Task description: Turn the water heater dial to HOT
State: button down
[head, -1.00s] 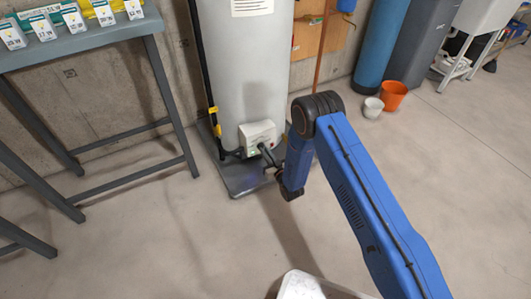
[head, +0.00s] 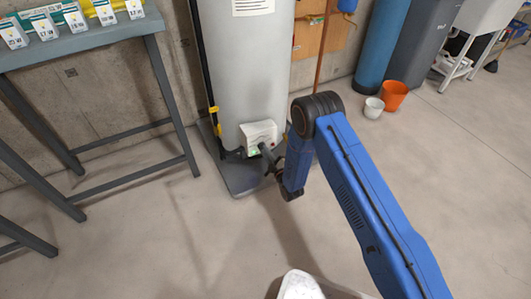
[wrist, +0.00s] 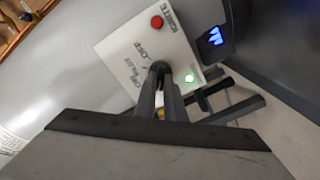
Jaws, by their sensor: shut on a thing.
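The grey water heater (head: 245,75) stands on a dark base against the wall. Its white control box (head: 259,133) is low on the front and fills the upper middle of the wrist view (wrist: 128,58). The box carries IGNITE, OFF and PILOT lettering, a red button (wrist: 157,22) and a lit green light (wrist: 189,77). My gripper (wrist: 163,76) reaches the box face, its fingers shut on the dial. The fingers hide the dial, so its pointer and setting cannot be read. In the head view my gripper (head: 265,152) meets the box's front.
A grey table (head: 90,42) with several small boxes stands left of the heater. A black pipe with yellow fittings (head: 214,110) runs down the heater's left side. A white bucket (head: 373,107) and an orange bucket (head: 393,96) stand to the right.

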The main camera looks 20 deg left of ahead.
jog(key=n, duration=0.5)
jog(key=shift+s+f+n, duration=0.1)
jog(key=shift+f+n, duration=0.05)
jog(key=shift+n, duration=0.15)
dwell(0.4)
jog(key=c, duration=1.8)
grip_release()
jog(key=shift+c, duration=0.2)
jog(key=v, duration=1.7)
jog(key=shift+s, duration=0.2)
jog(key=shift+d, duration=0.1)
